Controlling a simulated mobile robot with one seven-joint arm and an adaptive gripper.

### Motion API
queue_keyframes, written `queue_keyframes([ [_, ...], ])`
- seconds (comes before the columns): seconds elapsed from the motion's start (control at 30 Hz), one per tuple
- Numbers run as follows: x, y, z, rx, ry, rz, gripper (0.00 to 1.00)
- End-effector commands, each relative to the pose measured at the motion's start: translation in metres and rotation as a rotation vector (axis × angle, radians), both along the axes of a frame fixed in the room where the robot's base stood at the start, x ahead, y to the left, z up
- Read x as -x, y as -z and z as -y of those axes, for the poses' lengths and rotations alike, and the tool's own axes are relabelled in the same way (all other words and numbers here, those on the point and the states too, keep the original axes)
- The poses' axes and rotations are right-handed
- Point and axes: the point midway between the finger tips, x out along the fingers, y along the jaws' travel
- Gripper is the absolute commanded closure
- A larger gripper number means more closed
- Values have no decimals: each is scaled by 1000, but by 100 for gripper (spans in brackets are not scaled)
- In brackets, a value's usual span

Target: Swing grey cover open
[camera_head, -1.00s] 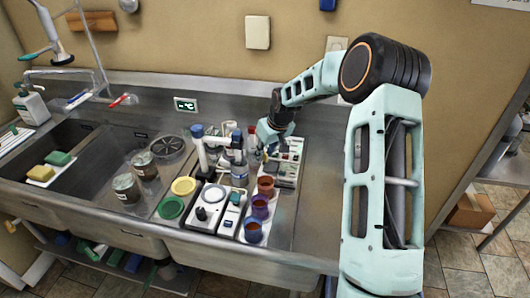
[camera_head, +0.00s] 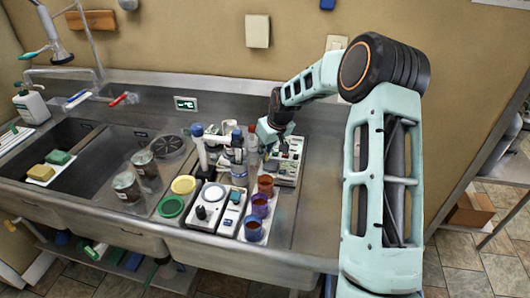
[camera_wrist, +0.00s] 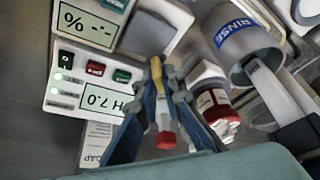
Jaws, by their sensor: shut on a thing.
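My gripper (camera_head: 274,138) is over the grey-white meter panel (camera_head: 285,173) at the right of the sink counter. In the wrist view its blue-grey fingers (camera_wrist: 159,85) are shut on a slim piece (camera_wrist: 156,70) with a yellow end and a red end. I cannot tell whether this piece belongs to the grey cover. A dark grey, light-edged part (camera_wrist: 146,32) lies just beyond the fingertips and may be the cover; its hinge and how far it stands open cannot be made out. The panel shows a pH display (camera_wrist: 100,102) and red and green buttons.
A bottle marked RINSE (camera_wrist: 238,42) and a red-labelled bottle (camera_wrist: 216,108) stand close right of the fingers in the wrist view. Orange, purple and blue cups (camera_head: 260,205) stand in front of the panel. Counter right of the panel (camera_head: 318,190) is clear.

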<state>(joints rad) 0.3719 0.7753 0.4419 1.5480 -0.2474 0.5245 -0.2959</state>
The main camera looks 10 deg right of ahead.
Motion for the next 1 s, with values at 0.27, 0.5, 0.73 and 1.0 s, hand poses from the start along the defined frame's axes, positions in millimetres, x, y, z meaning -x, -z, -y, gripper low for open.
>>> queue_keyframes([
  [0.27, 0, 3, -1, 3, 88, 2, 100],
  [0.5, 0, 5, -2, 4, 267, 2, 100],
  [0.73, 0, 3, -2, 2, 463, 4, 100],
  [1.0, 0, 2, -1, 1, 650, 1, 100],
])
